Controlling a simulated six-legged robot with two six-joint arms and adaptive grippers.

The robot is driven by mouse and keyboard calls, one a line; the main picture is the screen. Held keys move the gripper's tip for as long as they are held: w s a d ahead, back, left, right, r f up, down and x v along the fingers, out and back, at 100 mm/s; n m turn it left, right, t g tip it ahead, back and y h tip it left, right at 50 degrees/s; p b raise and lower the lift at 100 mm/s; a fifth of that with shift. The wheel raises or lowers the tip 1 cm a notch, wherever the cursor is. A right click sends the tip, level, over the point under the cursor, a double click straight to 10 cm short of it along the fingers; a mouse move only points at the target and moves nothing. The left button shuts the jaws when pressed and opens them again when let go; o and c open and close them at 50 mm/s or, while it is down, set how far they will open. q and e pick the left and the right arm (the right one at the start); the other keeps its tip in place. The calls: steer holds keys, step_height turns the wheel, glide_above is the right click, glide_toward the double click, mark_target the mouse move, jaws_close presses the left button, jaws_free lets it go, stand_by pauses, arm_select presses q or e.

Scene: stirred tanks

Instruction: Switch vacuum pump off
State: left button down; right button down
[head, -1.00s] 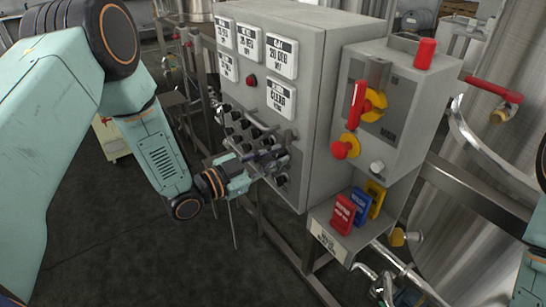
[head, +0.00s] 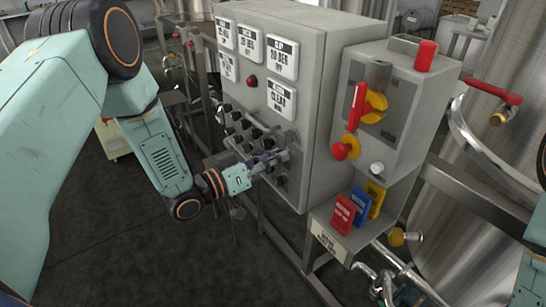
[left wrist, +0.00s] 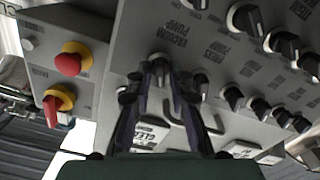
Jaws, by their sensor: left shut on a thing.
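The grey control cabinet (head: 318,130) carries rows of black selector knobs on its front panel. My left gripper (head: 278,160) reaches the lower right part of these knobs in the head view. In the left wrist view its two dark fingers (left wrist: 160,78) are shut on a knob, the vacuum pump switch (left wrist: 159,60). A label that seems to read "vacuum pump" (left wrist: 176,36) is beside this knob. The fingers hide most of it, so I cannot tell which way it points. My right gripper is out of view.
A side box with a red-handled switch (head: 358,105) and a red mushroom button (head: 343,151) adjoins the cabinet. Red, blue and yellow tags (head: 361,201) stand below it. Other knobs (left wrist: 245,20) are close around the fingers. A steel tank (head: 470,230) stands at right.

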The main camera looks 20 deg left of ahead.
arm_select(q)
steer(key=shift+n, duration=0.5)
steer(key=c, duration=1.7)
jaws_free()
steer(key=shift+o, duration=1.3)
steer(key=shift+w+d, duration=0.15)
